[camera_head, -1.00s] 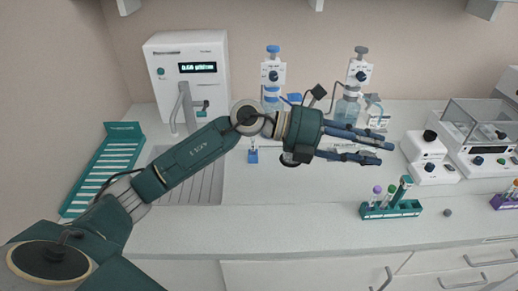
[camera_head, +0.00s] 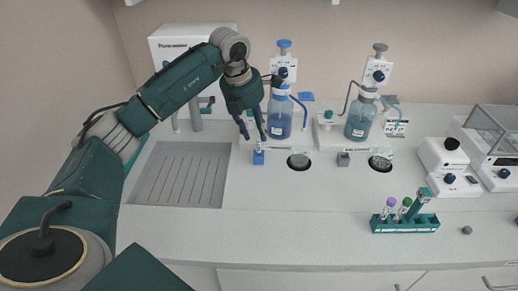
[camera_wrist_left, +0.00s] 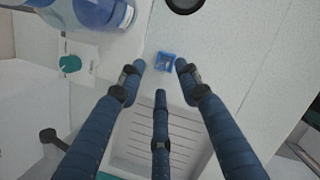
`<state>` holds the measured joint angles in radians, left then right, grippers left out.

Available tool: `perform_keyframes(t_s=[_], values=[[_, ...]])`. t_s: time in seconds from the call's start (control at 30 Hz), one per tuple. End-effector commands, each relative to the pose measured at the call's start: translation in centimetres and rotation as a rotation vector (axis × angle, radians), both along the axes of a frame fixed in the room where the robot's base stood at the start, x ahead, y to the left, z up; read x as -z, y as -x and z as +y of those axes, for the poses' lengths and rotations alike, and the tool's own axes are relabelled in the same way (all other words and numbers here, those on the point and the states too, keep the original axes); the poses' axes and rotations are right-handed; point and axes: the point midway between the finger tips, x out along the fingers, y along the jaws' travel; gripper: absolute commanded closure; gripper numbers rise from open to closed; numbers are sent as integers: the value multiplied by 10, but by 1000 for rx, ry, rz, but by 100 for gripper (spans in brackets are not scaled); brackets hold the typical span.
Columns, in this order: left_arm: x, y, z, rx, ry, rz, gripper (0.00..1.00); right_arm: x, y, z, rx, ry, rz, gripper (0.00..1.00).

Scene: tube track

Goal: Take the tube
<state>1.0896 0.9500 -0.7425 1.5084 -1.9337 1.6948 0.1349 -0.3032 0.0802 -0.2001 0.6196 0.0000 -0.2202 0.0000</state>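A small blue holder (camera_head: 258,158) stands on the counter at the right of the sink. A small clear piece, perhaps a tube, shows on its top in the head view. The holder (camera_wrist_left: 165,64) also shows in the left wrist view, just beyond the fingertips. My left gripper (camera_head: 253,137) points down above the holder, its blue fingers apart and empty. In the left wrist view the fingers (camera_wrist_left: 158,75) are spread and do not visibly touch the holder. A green rack (camera_head: 405,227) at the right holds several tubes (camera_head: 389,206) with coloured caps. My right gripper is not in view.
A blue-liquid bottle (camera_head: 280,115) with a dispenser stands close behind my left gripper, and a second bottle (camera_head: 361,120) further right. A grooved sink (camera_head: 182,178) lies at the left. White balances (camera_head: 448,165) stand at the far right. The front counter middle is clear.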

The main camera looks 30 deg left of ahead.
Motion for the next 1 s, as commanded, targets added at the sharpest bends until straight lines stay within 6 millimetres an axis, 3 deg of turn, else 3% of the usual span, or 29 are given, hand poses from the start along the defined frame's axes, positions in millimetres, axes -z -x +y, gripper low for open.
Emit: perform_keyframes(t_s=[0.23,0.4,0.67,0.8,1.0], values=[[28,-6,-3,2,1,5,66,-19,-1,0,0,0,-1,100],[48,-12,-4,1,2,1,66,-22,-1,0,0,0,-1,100],[51,-13,-4,1,1,-1,66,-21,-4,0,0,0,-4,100],[51,-13,-4,1,1,-1,94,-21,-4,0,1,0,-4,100],[51,-13,-4,1,1,-2,97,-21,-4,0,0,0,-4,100]])
